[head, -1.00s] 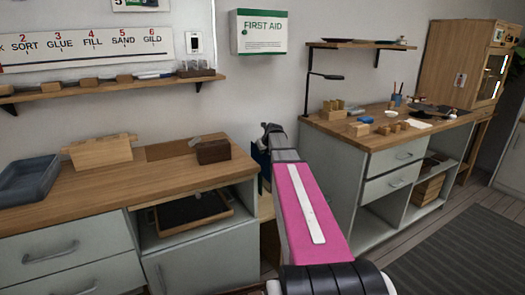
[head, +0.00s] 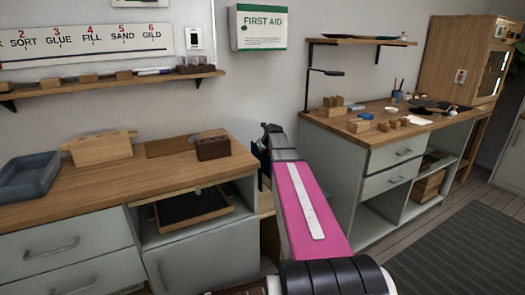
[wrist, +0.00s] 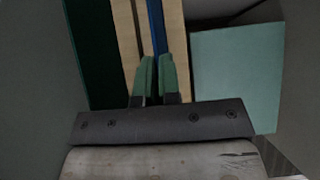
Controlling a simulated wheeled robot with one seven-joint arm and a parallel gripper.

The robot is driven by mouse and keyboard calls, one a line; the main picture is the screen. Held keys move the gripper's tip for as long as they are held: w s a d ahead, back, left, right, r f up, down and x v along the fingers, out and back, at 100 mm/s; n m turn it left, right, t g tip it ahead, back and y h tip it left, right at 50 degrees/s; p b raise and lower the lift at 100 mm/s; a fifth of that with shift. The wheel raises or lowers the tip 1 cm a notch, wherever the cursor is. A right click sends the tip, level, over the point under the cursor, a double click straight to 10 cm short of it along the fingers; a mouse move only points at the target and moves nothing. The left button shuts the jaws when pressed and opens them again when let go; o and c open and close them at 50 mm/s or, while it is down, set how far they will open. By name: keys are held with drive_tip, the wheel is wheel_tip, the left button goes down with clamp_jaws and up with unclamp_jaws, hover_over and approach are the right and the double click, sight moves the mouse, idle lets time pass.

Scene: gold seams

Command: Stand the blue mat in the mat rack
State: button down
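The blue mat (wrist: 154,28) shows edge-on in the wrist view, as a thin upright strip between pale wooden slats of the mat rack (wrist: 175,30). My gripper (wrist: 156,62) has green fingers, one on each side of the blue strip; they look closed on its near end. A dark green mat (wrist: 88,45) stands left of the slats. In the head view my arm reaches down into the gap between two counters and hides the gripper. A dark blue sliver (head: 260,160) shows beside the arm there. The mat's lower edge is hidden.
A pale green panel (wrist: 236,75) stands close to the right in the wrist view. The left counter (head: 110,180) holds a grey tray (head: 28,178), a wooden block (head: 100,147) and a dark brown box (head: 213,148). The right workbench (head: 345,125) holds small wooden blocks.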

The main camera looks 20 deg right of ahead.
drive_tip(key=shift+f, duration=0.7)
idle(0.5)
drive_tip(key=c, duration=1.2)
unclamp_jaws()
drive_tip(key=shift+c, duration=0.2)
drive_tip(key=shift+s, duration=0.1)
drive_tip(key=shift+v, duration=4.45)
drive_tip(key=shift+r, duration=0.1)
wheel_tip(320, 180, up, 6)
drive_tip(key=shift+f, duration=0.1)
